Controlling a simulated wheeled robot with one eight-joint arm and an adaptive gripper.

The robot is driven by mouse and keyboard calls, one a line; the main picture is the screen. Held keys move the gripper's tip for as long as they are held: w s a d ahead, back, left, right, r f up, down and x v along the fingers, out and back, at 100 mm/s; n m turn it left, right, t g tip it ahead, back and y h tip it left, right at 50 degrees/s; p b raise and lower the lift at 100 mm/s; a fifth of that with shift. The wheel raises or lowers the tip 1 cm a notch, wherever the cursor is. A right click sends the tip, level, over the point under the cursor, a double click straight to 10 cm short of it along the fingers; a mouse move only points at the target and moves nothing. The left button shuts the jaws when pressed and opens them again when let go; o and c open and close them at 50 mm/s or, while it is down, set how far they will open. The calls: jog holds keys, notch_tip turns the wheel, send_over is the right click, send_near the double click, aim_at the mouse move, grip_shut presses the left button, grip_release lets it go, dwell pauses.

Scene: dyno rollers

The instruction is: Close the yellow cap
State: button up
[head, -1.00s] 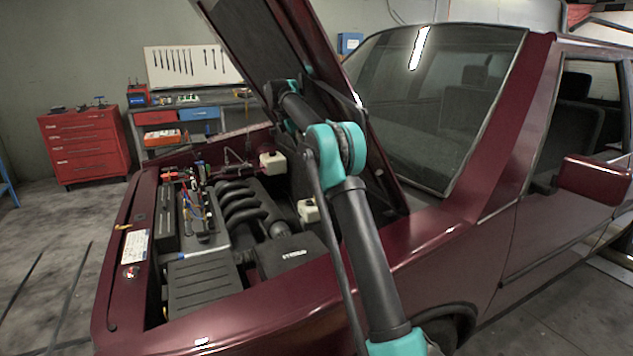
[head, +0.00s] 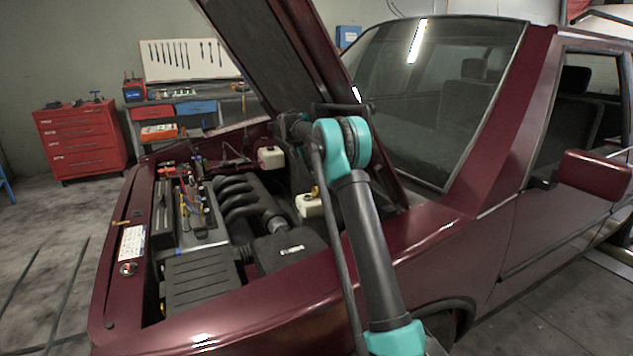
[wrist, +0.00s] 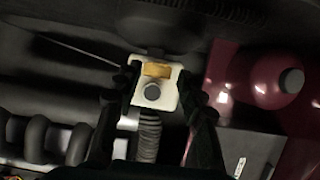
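The yellow cap (wrist: 157,70) shows in the wrist view as an orange-yellow rectangle on the far side of a white reservoir (wrist: 142,104). A dark round spot, perhaps the opening, lies just nearer. In the head view the cap (head: 315,191) looks raised above the white reservoir (head: 306,207), beside my arm. My gripper (wrist: 158,82) is open in the wrist view, with one dark finger on each side of the reservoir and nothing visibly held. Contact cannot be told. In the head view the gripper is hidden or too dark to make out.
The raised hood (head: 265,60) slants up behind my arm. Black engine pipes (head: 238,198) lie left of the reservoir. Another white reservoir (head: 270,158) stands farther back. The maroon fender (head: 400,240) runs below my arm. A dark red rounded surface (wrist: 262,75) lies right in the wrist view.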

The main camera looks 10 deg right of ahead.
aim_at(317, 187)
jog(key=shift+x, duration=1.6)
grip_shut()
